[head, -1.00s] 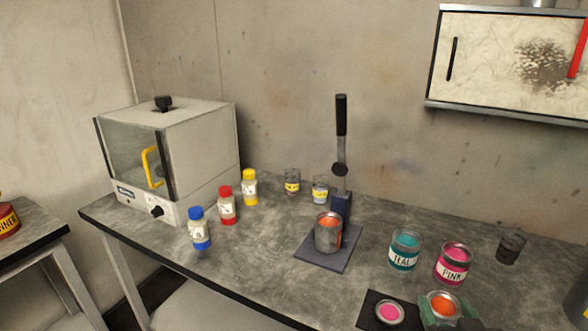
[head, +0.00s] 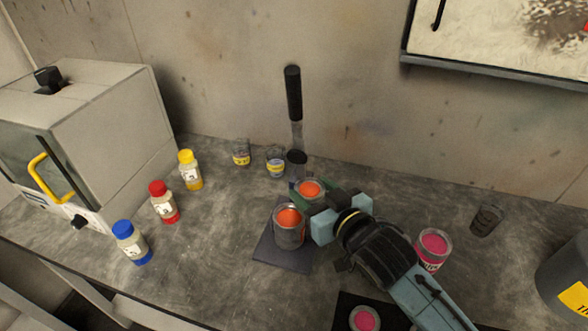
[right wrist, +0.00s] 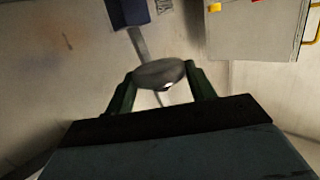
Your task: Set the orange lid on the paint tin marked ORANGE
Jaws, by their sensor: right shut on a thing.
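The orange lid (head: 311,188), an orange disc with a metal rim, is held between the fingers of my right gripper (head: 313,194). In the right wrist view the lid (right wrist: 160,73) shows grey and nearly edge-on between the two green fingers (right wrist: 161,88). An open paint tin (head: 289,238) with orange paint inside stands upright on the dark base plate of the lever press; its label cannot be read. In the head view the lid appears just above and right of the tin's opening, apart from it. My left gripper is not in view.
The press lever (head: 293,95) rises behind the lid. A pink-paint tin (head: 432,250) stands right of my arm, a pink lid (head: 365,319) lies on a dark mat. Several capped bottles and a white cabinet (head: 90,130) are left. Free bench lies left of the press.

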